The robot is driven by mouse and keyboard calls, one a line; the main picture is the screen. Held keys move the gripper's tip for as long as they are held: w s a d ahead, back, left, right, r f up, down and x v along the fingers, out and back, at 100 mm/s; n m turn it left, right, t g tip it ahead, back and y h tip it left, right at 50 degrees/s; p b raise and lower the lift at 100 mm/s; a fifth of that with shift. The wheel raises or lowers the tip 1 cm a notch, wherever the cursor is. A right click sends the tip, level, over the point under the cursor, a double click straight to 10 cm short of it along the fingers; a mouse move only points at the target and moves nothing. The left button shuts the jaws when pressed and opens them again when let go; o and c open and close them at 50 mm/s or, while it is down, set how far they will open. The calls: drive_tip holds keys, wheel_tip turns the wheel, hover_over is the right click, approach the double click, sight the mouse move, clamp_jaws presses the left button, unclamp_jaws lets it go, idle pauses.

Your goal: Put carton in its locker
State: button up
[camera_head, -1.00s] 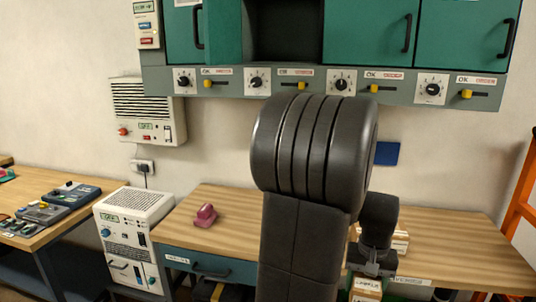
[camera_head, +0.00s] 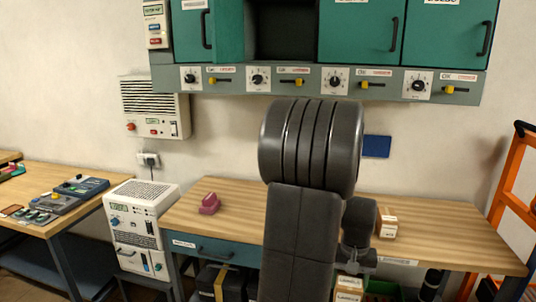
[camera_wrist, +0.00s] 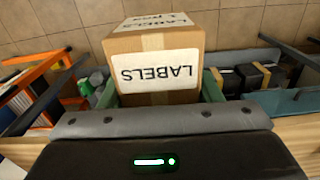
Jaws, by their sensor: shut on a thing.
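A cardboard carton with a white "LABELS" sticker (camera_wrist: 158,75) is held between the green fingers of my gripper (camera_wrist: 158,100) in the wrist view. In the head view the carton (camera_head: 348,286) shows under my gripper (camera_head: 355,264), low in front of the bench, partly cut off by the frame edge. Teal wall lockers (camera_head: 360,32) hang above the bench. One dark compartment (camera_head: 285,32) stands open, with its teal door (camera_head: 228,32) swung out at its left. My arm hides part of the bench and wall. Which locker belongs to the carton cannot be read.
The wooden bench (camera_head: 440,232) bears a pink object (camera_head: 209,204) and another small carton (camera_head: 387,224). A control strip with dials and yellow levers (camera_head: 300,82) runs under the lockers. An orange rack (camera_head: 507,200) stands right; a white unit (camera_head: 138,225) stands left.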

drive_tip(key=w+a+f+n, duration=0.1)
drive_tip(key=w+a+f, duration=0.4)
drive_tip(key=a+f, duration=0.3)
drive_tip(key=w+a+f+n, duration=0.2)
drive_tip(key=w+a+f, duration=0.3)
drive_tip(key=a+f, duration=0.4)
drive_tip(key=a, duration=0.3)
drive_tip(key=shift+w+a+f, duration=0.2)
drive_tip(key=shift+w+a, duration=0.15)
drive_tip(key=shift+w, duration=0.05)
